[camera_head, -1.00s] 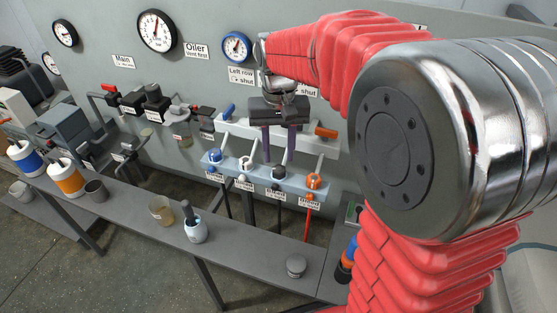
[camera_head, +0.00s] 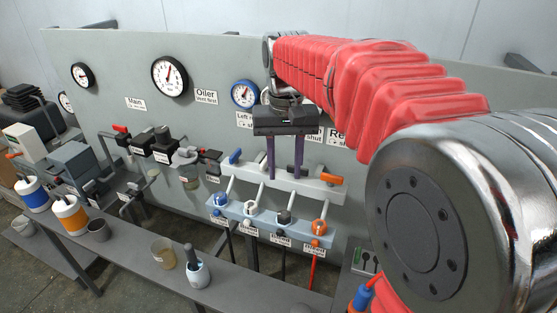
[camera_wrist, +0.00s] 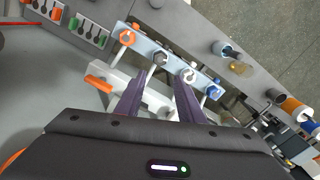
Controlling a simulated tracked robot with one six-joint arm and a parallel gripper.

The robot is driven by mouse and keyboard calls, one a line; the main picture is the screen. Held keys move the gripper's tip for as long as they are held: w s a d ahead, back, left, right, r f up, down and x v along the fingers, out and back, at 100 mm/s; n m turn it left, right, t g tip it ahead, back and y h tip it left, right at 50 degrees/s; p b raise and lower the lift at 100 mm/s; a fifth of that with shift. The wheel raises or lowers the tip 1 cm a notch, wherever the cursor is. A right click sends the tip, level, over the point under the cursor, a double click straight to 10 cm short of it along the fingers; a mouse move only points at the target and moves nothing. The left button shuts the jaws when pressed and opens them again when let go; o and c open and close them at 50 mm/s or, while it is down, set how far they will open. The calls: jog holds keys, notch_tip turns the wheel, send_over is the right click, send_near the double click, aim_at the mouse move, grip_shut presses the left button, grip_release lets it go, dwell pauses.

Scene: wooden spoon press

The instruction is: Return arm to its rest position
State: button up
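My gripper (camera_head: 285,158) hangs from my red-sleeved arm in front of the grey panel in the head view, fingers pointing down. Its two purple fingers stand apart with nothing between them. They show in front of the white manifold bar (camera_head: 268,178) with its blue and orange end handles. In the wrist view my gripper (camera_wrist: 158,100) points toward the same manifold, and the gap between the fingers is empty. The row of coloured knobs (camera_head: 267,216) lies below the fingertips in the head view. Part of the panel is hidden behind my arm.
The grey panel (camera_head: 120,75) carries several gauges, with a large dial (camera_head: 170,76) at upper left. Valves and a filter unit (camera_head: 188,160) stand left of the manifold. A bench (camera_head: 135,240) in front holds a brush pot (camera_head: 198,272), an amber cup (camera_head: 163,253) and blue and orange containers.

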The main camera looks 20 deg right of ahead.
jog(key=shift+w, duration=0.1)
jog(key=s+f+n+t, duration=0.1)
jog(key=s+f+t, duration=0.1)
jog(key=s, duration=0.7)
jog(key=s+f+n+t, duration=0.1)
jog(key=s+f+t, duration=0.2)
jog(key=s, duration=0.7)
jog(key=shift+s+a+f+t, duration=0.15)
jog(key=shift+s+a+t, duration=0.05)
jog(key=shift+a+t, duration=0.1)
